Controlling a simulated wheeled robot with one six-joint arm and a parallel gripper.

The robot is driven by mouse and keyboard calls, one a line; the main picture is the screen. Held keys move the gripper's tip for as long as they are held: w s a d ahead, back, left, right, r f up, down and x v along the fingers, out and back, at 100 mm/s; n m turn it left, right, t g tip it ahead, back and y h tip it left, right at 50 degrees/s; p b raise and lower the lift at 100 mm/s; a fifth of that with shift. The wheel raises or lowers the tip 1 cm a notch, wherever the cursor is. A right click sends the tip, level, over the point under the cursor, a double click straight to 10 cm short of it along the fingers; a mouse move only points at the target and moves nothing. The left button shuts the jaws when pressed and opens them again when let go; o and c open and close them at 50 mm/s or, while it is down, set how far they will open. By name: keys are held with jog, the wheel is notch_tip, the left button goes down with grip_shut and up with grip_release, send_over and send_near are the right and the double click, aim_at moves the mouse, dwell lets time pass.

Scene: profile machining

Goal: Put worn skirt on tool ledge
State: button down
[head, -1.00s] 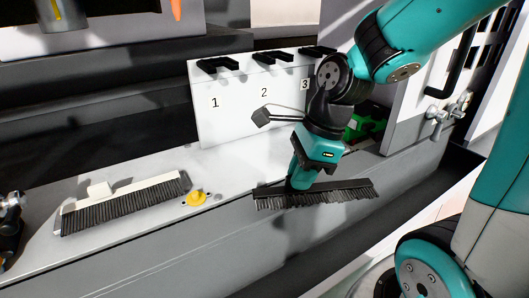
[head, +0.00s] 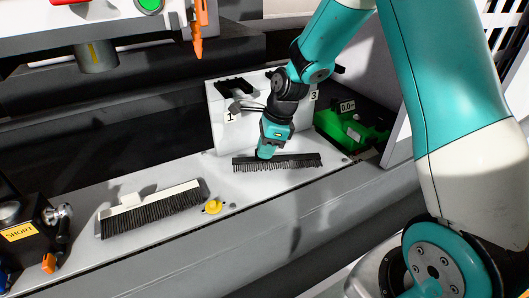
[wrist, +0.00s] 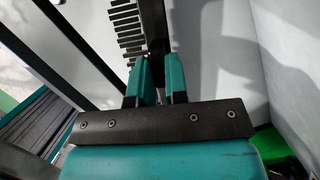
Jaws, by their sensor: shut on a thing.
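My gripper (head: 264,153) is shut on a dark brush-like skirt (head: 295,162), which looks like the worn one. It grips the strip left of its middle, bristles downward. The strip is roughly level over the back of the grey ledge (head: 190,225), in front of the white numbered panel; I cannot tell whether it touches the ledge. In the wrist view the two teal fingers (wrist: 155,75) pinch the dark bar (wrist: 153,22), with bristles to its left. A second skirt with a white bar and dark bristles (head: 152,208) lies on the ledge at left.
A yellow knob (head: 213,207) sits on the ledge between the two skirts. The white panel (head: 228,132) with dark hooks stands behind. A green part (head: 350,130) is to the right. A black block labelled SHORT (head: 25,235) is at far left. An orange-tipped tool (head: 197,40) hangs above.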

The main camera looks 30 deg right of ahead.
jog(key=shift+w, duration=0.3)
jog(key=shift+f+p, duration=0.55)
jog(key=shift+f, duration=1.25)
jog(key=c, duration=1.1)
grip_release()
jog(key=shift+r, duration=0.1)
